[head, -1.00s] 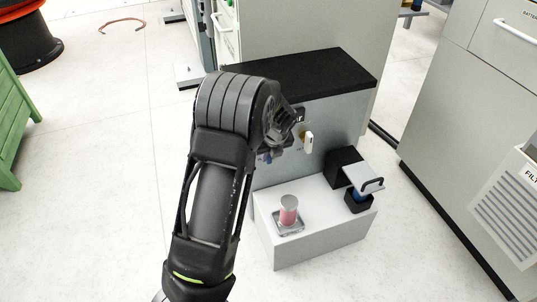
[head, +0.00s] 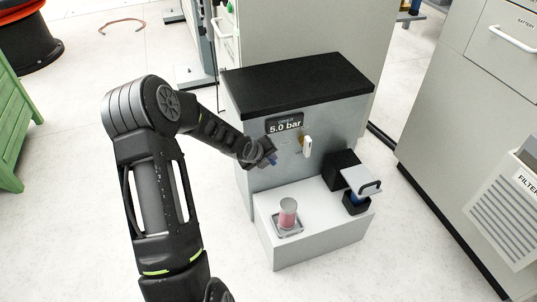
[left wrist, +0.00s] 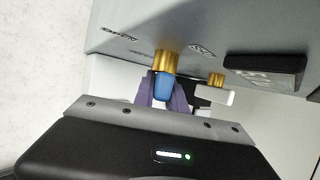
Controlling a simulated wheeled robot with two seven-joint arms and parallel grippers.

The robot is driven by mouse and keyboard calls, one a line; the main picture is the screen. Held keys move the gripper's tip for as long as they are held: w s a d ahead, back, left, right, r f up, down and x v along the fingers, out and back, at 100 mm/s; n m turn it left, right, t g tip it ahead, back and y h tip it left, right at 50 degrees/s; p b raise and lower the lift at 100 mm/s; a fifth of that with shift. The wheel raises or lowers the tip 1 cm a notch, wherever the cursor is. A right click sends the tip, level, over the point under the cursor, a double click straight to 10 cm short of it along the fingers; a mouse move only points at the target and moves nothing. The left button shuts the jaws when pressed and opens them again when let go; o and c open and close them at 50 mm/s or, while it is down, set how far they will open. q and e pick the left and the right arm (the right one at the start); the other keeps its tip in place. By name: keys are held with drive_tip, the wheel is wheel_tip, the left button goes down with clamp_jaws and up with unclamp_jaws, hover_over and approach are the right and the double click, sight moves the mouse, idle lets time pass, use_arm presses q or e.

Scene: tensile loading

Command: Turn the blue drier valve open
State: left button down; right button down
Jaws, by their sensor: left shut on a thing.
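The blue drier valve has a blue handle (left wrist: 163,88) on a brass stem (left wrist: 166,60) that comes out of the grey front panel of the machine (head: 240,125). My left gripper (left wrist: 162,98) has its purple fingers on both sides of the blue handle and is shut on it. In the head view the left gripper (head: 268,157) is at the panel, below the display reading 5.0 bar (head: 285,124), and mostly covers the valve. The handle's exact turn is hard to tell. My right gripper is in neither view.
A white lever (head: 307,146) on a brass stem is just right of the blue valve; it also shows in the left wrist view (left wrist: 215,95). Below, the white ledge (head: 320,235) carries a pink cylinder (head: 287,215) and a black device (head: 344,168). Grey cabinets stand right and behind.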

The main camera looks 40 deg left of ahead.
use_arm(q)
drive_tip(key=shift+r+n+t+h+p, duration=0.1)
drive_tip(key=shift+n+t+h+p, duration=0.3)
drive_tip(key=shift+t+p, duration=0.5)
drive_tip(key=shift+t+h, duration=0.3)
drive_tip(key=shift+t, duration=0.1)
drive_tip(key=shift+f+t, duration=0.2)
drive_tip(key=shift+t, duration=0.2)
drive_tip(key=n+t+h+b, duration=0.1)
drive_tip(key=t+b, duration=0.1)
drive_tip(key=b, duration=0.2)
drive_tip(key=n+t+h+b, duration=0.1)
drive_tip(key=t+b, duration=0.2)
drive_tip(key=b, duration=0.2)
drive_tip(key=shift+d+f+t+h, duration=0.1)
drive_tip(key=shift+t+h, duration=0.2)
drive_tip(key=shift+r+t+b, duration=0.3)
drive_tip(key=shift+t+b, duration=0.2)
drive_tip(key=shift+b, duration=0.45)
drive_tip(key=c, duration=1.4)
unclamp_jaws()
drive_tip(key=shift+w, duration=0.1)
drive_tip(key=shift+o, duration=0.2)
